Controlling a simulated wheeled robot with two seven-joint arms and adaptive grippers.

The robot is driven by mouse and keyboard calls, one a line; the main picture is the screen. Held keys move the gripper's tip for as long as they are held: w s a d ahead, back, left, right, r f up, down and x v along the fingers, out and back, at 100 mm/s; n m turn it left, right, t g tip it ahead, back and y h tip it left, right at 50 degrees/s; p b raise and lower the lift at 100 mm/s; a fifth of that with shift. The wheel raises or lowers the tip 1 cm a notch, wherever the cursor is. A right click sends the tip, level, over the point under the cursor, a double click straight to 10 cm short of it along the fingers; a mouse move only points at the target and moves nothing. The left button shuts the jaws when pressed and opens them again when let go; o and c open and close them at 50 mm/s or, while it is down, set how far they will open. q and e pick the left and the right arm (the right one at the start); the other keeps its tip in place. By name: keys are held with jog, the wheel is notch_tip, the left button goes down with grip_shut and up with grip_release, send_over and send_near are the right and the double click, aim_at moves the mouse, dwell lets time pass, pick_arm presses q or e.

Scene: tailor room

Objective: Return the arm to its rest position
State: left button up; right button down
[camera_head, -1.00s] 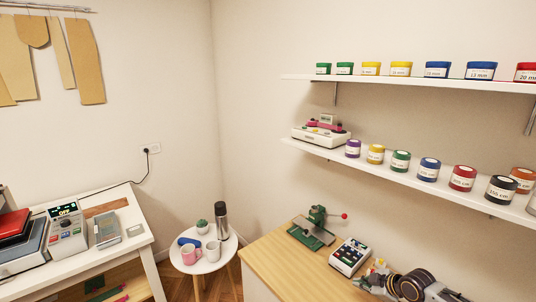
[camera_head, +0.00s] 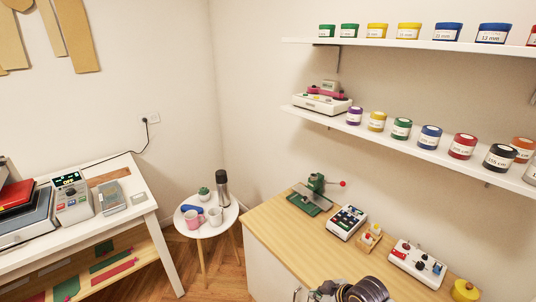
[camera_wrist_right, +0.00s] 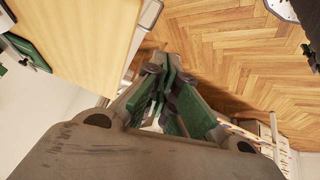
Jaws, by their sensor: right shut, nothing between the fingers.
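My right gripper (camera_wrist_right: 165,92) shows in the right wrist view with its green-padded fingers together and nothing between them. It hangs over the herringbone wood floor (camera_wrist_right: 225,60), beside the edge of a light wooden top (camera_wrist_right: 85,30), and touches neither. In the head view, only a dark, round-jointed part of my right arm (camera_head: 362,290) shows at the bottom, in front of the wooden counter; the gripper itself cannot be made out there. My left gripper is in neither view.
The wooden counter (camera_head: 285,240) holds a green press (camera_head: 313,195), a keypad box (camera_head: 347,221) and a button box (camera_head: 418,263). A small round table (camera_head: 205,228) with mugs and a flask stands left of it. Shelves of jars (camera_head: 430,137) hang above.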

jog(key=s+d+r+m+g+h, duration=0.1)
jog(key=s+d+r+m+h, duration=0.2)
jog(key=s, duration=0.4)
jog(key=s+d+r+m+g+h, duration=0.1)
jog(key=s+d+m, duration=0.2)
jog(key=s+m, duration=0.25)
jog(key=s+f+g, duration=0.1)
jog(key=s+f, duration=0.1)
jog(key=f, duration=1.5)
jog(key=s+f, duration=0.2)
jog(key=f, duration=1.6)
jog(key=s+d+f, duration=0.2)
jog(key=s+f, duration=0.8)
jog(key=s, duration=0.1)
jog(key=s+d+f+g+b, duration=0.1)
jog(key=s+d+f, duration=0.1)
jog(key=s+f, duration=0.8)
jog(key=shift+s+d+b, duration=0.3)
jog(key=shift+s, duration=0.1)
